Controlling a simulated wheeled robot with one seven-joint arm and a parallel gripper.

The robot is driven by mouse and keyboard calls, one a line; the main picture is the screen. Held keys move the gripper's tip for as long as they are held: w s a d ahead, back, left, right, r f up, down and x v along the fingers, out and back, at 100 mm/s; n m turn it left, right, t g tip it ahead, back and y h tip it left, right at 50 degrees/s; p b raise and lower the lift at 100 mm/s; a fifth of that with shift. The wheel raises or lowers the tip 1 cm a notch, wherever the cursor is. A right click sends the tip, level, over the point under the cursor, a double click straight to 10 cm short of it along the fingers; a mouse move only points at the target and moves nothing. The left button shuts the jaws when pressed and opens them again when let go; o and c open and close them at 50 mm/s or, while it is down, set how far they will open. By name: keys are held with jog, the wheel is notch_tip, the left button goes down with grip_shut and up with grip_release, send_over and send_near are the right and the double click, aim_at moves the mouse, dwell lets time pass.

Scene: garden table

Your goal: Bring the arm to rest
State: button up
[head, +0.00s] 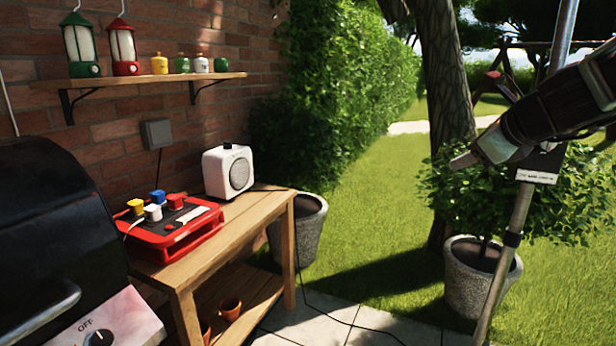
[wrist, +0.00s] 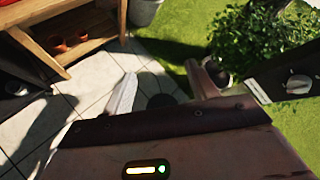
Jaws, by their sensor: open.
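My gripper (head: 488,148) is held up in the air at the right of the head view, in front of a leafy potted plant and well to the right of the wooden table (head: 240,221). In the wrist view my gripper (wrist: 160,88) has its two fingers spread apart. Nothing shows between them except paving and grass below. It is open, empty and touching nothing that I can see.
A red box (head: 175,232) with coloured plugs and a white radio (head: 228,172) stand on the table. A black grill (head: 55,230) is at left. A shelf (head: 140,83) holds lanterns and jars. A grey planter (head: 480,278) stands below my arm.

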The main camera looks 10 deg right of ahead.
jog(key=s+a+f+n+g+y+p, duration=0.1)
jog(key=s+a+f+n+g, duration=0.1)
jog(key=s+a+n, duration=0.35)
jog(key=s+a+f+n+g+y+p, duration=0.1)
jog(key=s+a+f+n+g+y, duration=0.15)
jog(key=a+n, duration=0.55)
jog(key=s+a+f+n+g+y+p, duration=0.1)
jog(key=s+a+f+n+g, duration=0.15)
jog(key=s+a+n, duration=0.4)
jog(key=s+a+f+n+g+h+p, duration=0.1)
jog(key=s+a+f+n+g+h, duration=0.1)
jog(key=s+n, duration=0.6)
jog(key=s+a+f+n+g+h+p, duration=0.1)
jog(key=s+a+f+n+g+h, duration=0.1)
jog(key=s+n, duration=0.5)
jog(key=shift+s+f+n+p, duration=0.4)
jog(key=shift+f+n, duration=0.25)
jog(key=shift+n, duration=0.15)
